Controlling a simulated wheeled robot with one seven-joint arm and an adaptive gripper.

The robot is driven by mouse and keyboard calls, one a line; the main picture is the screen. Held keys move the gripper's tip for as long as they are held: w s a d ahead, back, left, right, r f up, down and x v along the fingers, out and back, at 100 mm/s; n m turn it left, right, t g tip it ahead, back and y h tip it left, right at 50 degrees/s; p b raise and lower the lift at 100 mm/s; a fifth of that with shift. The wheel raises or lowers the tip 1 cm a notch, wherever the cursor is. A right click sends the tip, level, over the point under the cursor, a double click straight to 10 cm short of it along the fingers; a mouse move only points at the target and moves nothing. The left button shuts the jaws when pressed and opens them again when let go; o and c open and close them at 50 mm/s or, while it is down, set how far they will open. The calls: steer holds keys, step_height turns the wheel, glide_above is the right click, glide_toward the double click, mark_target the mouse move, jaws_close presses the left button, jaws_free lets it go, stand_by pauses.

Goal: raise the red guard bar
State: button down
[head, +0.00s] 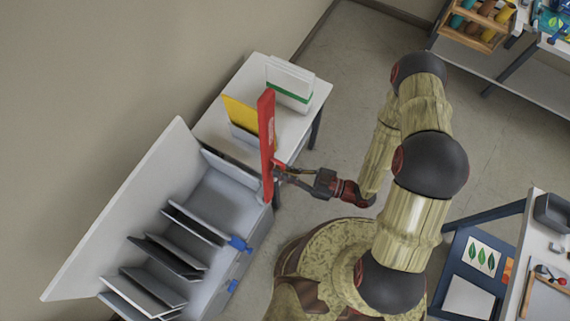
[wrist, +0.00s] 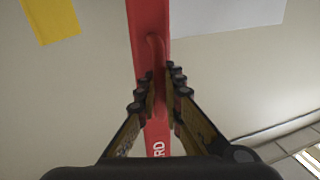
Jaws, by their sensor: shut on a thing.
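The red guard bar (head: 266,135) stands up along the near edge of the white table and grey cabinet in the head view, its top reaching above the table. My gripper (head: 282,172) reaches it from the right, at its lower half. In the wrist view the guard bar (wrist: 150,30) runs from top to bottom, with white lettering low on it. My gripper's fingers (wrist: 158,88) are shut on a raised red handle on the bar. The bar's lower end is partly hidden in the head view.
A grey cabinet (head: 228,205) with an open lid (head: 120,215) holds several dark panels. A white table (head: 222,120) bears a yellow sheet (head: 240,115) and a white-green pack (head: 290,88). Benches stand at the right; the floor (head: 350,60) beyond my arm is clear.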

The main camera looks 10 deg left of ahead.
steer(key=shift+w+f, duration=0.15)
steer(key=shift+w, duration=0.1)
steer(key=c, duration=2.1)
jaws_free()
steer(key=shift+w+d, duration=0.15)
steer(key=shift+w, duration=0.05)
steer(key=shift+o, duration=1)
steer(key=shift+s, duration=0.1)
steer(key=shift+s, duration=0.1)
steer(key=s+d, duration=0.2)
steer(key=d, duration=0.9)
steer(key=shift+d, duration=0.4)
